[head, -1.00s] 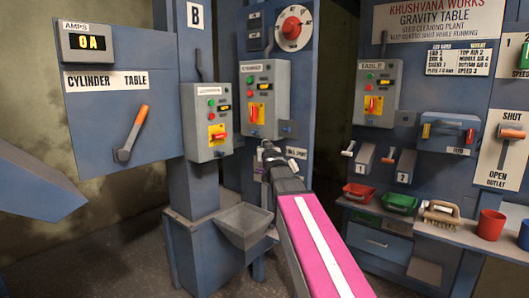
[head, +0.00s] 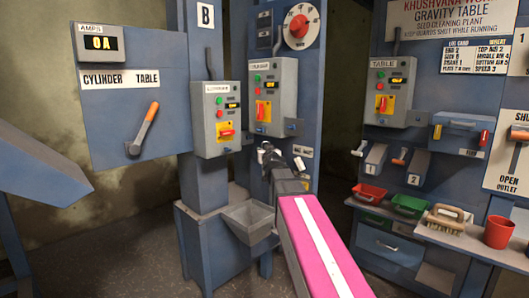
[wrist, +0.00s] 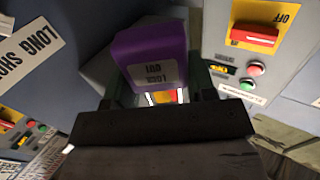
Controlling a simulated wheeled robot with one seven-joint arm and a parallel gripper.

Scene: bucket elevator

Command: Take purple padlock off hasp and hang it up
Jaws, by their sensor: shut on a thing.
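The purple padlock (wrist: 152,55) shows large in the wrist view, with a grey label whose text is upside down. My gripper (wrist: 158,92) is shut on it, with a dark finger on each side. In the head view my gripper (head: 268,153) is just below the middle control box (head: 272,97), in front of the blue column. I cannot make out the padlock there. The padlock's shackle is hidden in the wrist view. I cannot tell whether it touches a hasp, and no hasp or hanging place is clearly visible.
A second control box (head: 218,119) stands close left of my gripper, and a grey hopper (head: 249,221) below it. A lever panel (head: 128,120) is farther left.

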